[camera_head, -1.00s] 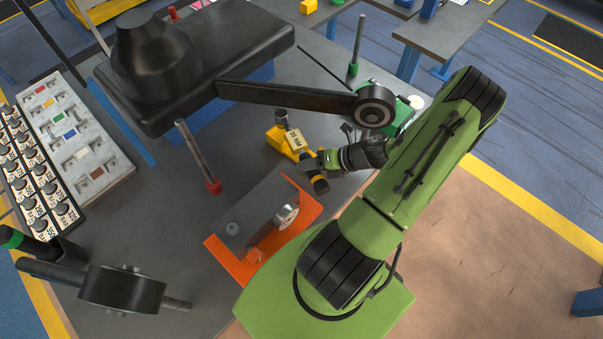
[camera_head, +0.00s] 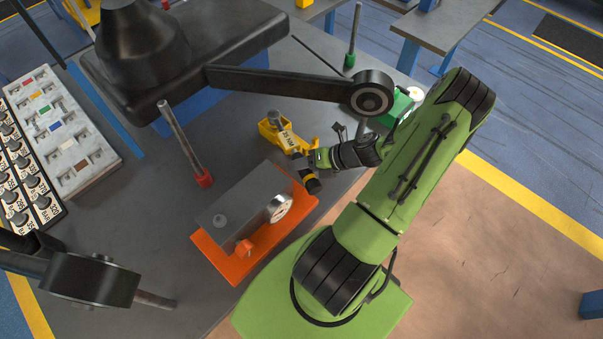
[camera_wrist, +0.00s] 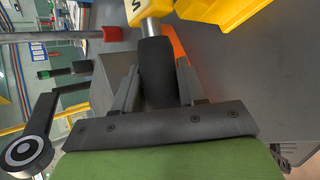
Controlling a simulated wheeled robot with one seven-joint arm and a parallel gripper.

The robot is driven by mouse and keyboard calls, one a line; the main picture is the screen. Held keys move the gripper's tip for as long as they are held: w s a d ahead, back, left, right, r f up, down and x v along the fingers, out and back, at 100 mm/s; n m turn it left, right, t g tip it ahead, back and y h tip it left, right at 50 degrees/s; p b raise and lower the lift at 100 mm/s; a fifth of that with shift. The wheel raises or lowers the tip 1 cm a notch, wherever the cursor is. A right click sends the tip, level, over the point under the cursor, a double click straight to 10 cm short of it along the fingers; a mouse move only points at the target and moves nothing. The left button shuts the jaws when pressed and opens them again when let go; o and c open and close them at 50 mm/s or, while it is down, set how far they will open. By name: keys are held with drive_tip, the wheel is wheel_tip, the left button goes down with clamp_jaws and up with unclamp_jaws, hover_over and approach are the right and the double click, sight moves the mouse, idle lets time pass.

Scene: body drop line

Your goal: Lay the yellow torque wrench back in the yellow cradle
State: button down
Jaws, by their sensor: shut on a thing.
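The yellow torque wrench (camera_head: 287,137) has a grey head, a yellow sleeve marked 25 NM and a black grip. My gripper (camera_head: 309,165) is shut on the black grip, which shows between the two fingers (camera_wrist: 158,88) in the wrist view. The yellow cradle (camera_head: 267,130) is on the grey table. In the head view the wrench overlaps the cradle and hides part of it. In the wrist view the cradle (camera_wrist: 222,10) lies to the right of the wrench sleeve; the wrench head is out of frame. I cannot tell whether wrench and cradle touch.
An orange base (camera_head: 233,263) with a grey block and dial stands just in front. A red-footed post (camera_head: 184,145) is to the left. A black arm (camera_head: 290,84) reaches over the table behind the cradle. A green box (camera_head: 399,108) sits at the right.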

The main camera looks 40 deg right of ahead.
drive_tip(key=shift+w+f+b, duration=0.1)
drive_tip(key=shift+f+b, duration=0.35)
drive_tip(key=shift+f, duration=0.4)
drive_tip(key=shift+w+r, duration=0.2)
drive_tip(key=shift+w, duration=0.05)
drive_tip(key=c, duration=0.6)
unclamp_jaws()
drive_tip(key=p+v, duration=0.3)
drive_tip(key=v, duration=0.9)
drive_tip(key=w+a+r+n+g+h, duration=0.25)
drive_tip(key=a+r+n, duration=0.45)
drive_tip(key=n, duration=0.4)
drive_tip(key=w+a+r+n+g+h, duration=0.1)
drive_tip(key=w+a+r+n+g, duration=0.4)
drive_tip(key=n, duration=0.6)
drive_tip(key=s+a+r+n+t, duration=0.1)
drive_tip(key=s+a+r+n, duration=0.2)
drive_tip(key=n, duration=0.4)
drive_tip(key=s+a+r+n+t+h, duration=0.1)
drive_tip(key=s+a+r+n+t, duration=0.1)
drive_tip(key=s+a+r+n, duration=0.2)
drive_tip(key=s+a+r+n+t+h, duration=0.1)
drive_tip(key=s+a+r+n, duration=0.3)
drive_tip(key=n, duration=0.5)
drive_tip(key=shift+a+r+n, duration=0.15)
drive_tip(key=shift+a+r, duration=0.1)
drive_tip(key=shift+a, duration=0.25)
drive_tip(key=shift+a+r+n, duration=0.15)
drive_tip(key=shift+a+r, duration=0.05)
drive_tip(key=shift+a, duration=0.3)
